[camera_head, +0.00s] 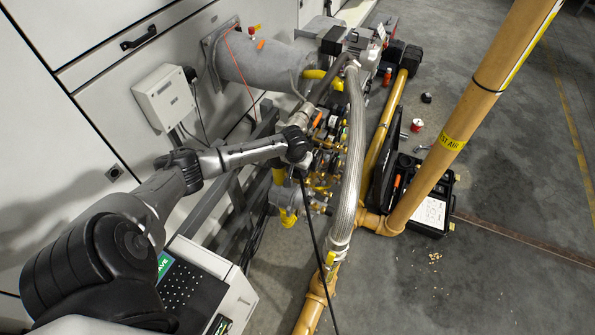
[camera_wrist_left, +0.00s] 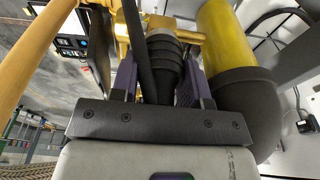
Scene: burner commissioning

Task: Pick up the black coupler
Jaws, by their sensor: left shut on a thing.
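My left gripper (camera_head: 301,163) reaches in from the left to the valve and pipe assembly in the head view. Its fingertips are mostly hidden there by the wrist and fittings. In the left wrist view the gripper (camera_wrist_left: 158,84) has its two purple-grey fingers shut on a black ribbed part, which I take to be the black coupler (camera_wrist_left: 164,62). The coupler's far end is close to yellow-brass fittings (camera_wrist_left: 150,22); I cannot tell if they are joined. A black hose (camera_wrist_left: 135,50) runs past the coupler's left side. My right gripper is not in view.
A braided metal hose (camera_head: 352,150) and yellow gas pipes (camera_head: 445,130) stand right of the gripper. A black hose (camera_head: 315,240) hangs below it. An open black tool case (camera_head: 433,213) lies on the floor. A cart (camera_head: 228,290) stands at lower left. The right floor is mostly clear.

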